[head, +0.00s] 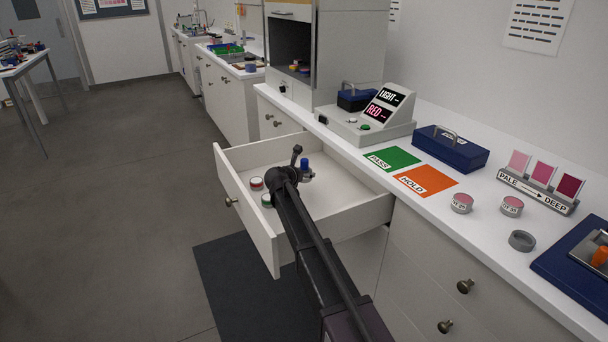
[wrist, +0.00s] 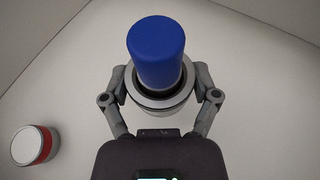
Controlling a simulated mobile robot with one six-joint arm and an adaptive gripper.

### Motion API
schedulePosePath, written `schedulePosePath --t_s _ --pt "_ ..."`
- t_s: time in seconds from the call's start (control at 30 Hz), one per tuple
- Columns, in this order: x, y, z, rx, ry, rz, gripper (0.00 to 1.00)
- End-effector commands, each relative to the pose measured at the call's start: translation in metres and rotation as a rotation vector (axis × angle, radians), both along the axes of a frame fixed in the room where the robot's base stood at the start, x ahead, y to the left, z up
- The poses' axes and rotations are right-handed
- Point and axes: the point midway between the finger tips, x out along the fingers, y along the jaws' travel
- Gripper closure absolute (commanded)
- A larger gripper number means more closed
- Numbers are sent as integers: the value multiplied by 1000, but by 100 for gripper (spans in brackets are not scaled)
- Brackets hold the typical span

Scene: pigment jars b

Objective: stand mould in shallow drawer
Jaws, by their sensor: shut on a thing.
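The open shallow drawer (head: 335,222) is pulled out from the white counter. My gripper (head: 300,176) is inside the drawer area, low over its floor. In the wrist view my gripper (wrist: 160,98) is shut on the mould, a blue cylinder (wrist: 156,50) set in a grey-white round base. The blue top of the mould also shows in the head view (head: 305,164), just beyond the gripper, and it looks upright. My arm hides part of the drawer. I cannot tell whether the mould's base touches the drawer floor.
A red-banded jar (head: 256,183) and a green-banded jar (head: 267,200) stand in the drawer at the left. The red-banded one shows in the wrist view (wrist: 35,146). On the counter are a green PASS mat (head: 392,159), an orange HOLD mat (head: 426,181) and pink jars (head: 462,203).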

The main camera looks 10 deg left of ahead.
Motion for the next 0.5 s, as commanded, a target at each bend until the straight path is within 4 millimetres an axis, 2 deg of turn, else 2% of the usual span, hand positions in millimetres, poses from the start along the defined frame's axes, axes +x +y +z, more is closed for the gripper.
schedulePosePath --t_s 0.5 --pt "0 0 -11 -1 -1 0 81"
